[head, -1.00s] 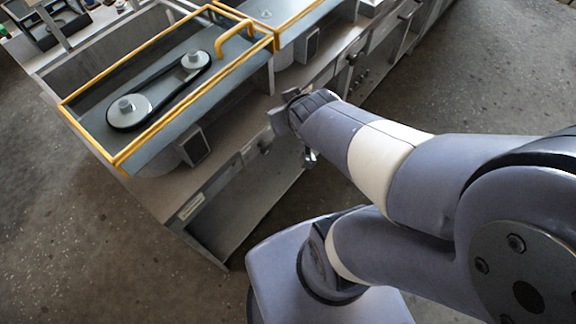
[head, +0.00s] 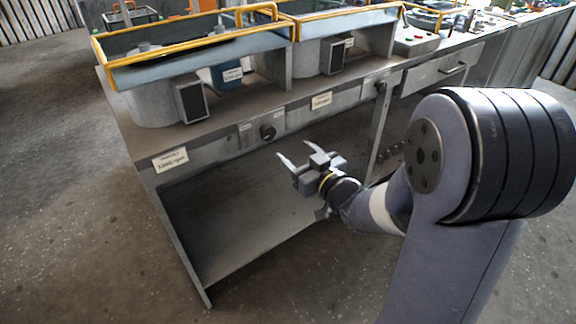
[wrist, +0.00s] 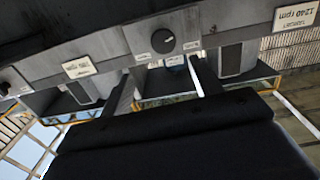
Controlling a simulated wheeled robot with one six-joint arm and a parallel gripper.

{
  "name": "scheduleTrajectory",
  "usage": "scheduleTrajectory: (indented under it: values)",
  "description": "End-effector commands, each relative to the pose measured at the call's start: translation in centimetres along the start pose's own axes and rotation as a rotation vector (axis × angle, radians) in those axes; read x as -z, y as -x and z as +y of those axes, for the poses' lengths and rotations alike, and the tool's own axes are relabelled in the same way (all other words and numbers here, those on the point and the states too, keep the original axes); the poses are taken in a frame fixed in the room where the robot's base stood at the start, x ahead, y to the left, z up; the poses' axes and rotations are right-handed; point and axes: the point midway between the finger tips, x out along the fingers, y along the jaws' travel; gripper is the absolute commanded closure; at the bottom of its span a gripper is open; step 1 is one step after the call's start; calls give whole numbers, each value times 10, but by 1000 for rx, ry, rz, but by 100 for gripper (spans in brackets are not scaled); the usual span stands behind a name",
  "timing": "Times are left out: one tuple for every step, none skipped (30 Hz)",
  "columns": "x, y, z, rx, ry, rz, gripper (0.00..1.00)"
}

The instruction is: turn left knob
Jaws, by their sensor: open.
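The left knob (head: 267,132) is a round black dial on the grey front panel of the bench, under the left yellow-railed unit. In the wrist view, which looks upside down, it shows near the top middle (wrist: 163,41) with small white labels beside it. Its exact setting is too small to read. My gripper (head: 295,152) is open and empty, below and to the right of this knob in the head view, apart from it. A second black knob (head: 381,87) sits farther right along the panel, and shows at the wrist view's left edge (wrist: 4,88).
A white label plate (head: 171,160) is at the panel's left end, and another (head: 321,101) lies between the knobs. A drawer (head: 440,70) with a handle is at the right. Yellow rails (head: 190,45) edge the units above. The space under the bench looks open.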

Motion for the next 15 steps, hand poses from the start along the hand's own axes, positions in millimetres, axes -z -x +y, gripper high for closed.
scheduleTrajectory:
  values:
    - [-8,-2,-2,14,-3,11,40]
    - [-8,-3,-3,20,-5,18,40]
    - [-8,-4,-4,26,-6,23,40]
    - [-8,-5,-4,29,-6,26,40]
    - [-8,-7,-5,31,-6,28,40]
    - [-7,-10,-5,33,-6,30,40]
    - [-6,-13,-6,33,-6,30,40]
    - [-6,-17,-6,34,-6,30,40]
    - [-6,-23,-6,33,-6,30,40]
    - [-6,-28,-6,33,-6,30,40]
    - [-6,-33,-7,34,-6,29,40]
    - [-6,-41,-7,34,-5,30,40]
    - [-6,-47,-7,33,-6,29,40]
    - [-6,-54,-7,33,-6,29,40]
    - [-5,-61,-8,33,-6,30,40]
